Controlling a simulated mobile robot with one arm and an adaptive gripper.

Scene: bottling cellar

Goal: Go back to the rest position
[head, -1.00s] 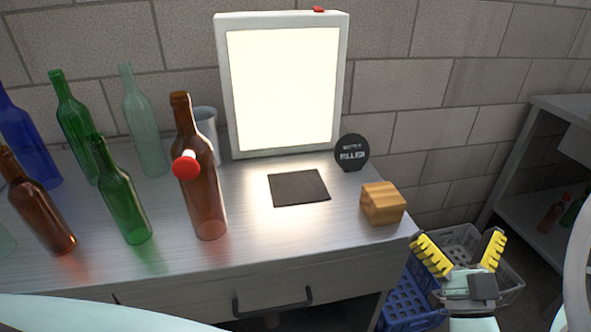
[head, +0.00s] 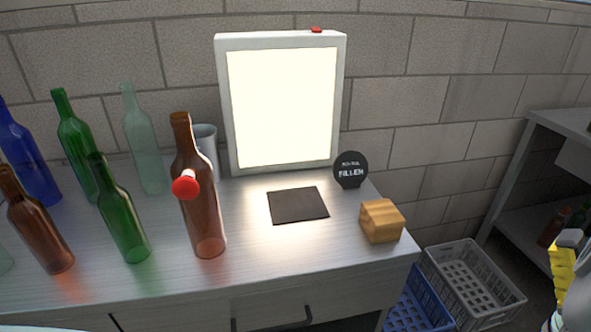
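My gripper (head: 565,262) is at the lower right edge of the head view, beyond the right end of the metal table (head: 340,250). One yellow ribbed finger pad shows side-on; the other finger is hidden or out of frame, so its opening is not visible. Nothing is seen held in the part that shows. The gripper is apart from the table and everything on it.
Several bottles stand on the table's left, including a brown one (head: 200,215) with a red-and-white piece at its front. A lit panel (head: 283,110), dark mat (head: 297,205), black round sign (head: 350,170) and wooden block (head: 381,221) are nearby. Crates (head: 470,275) sit right.

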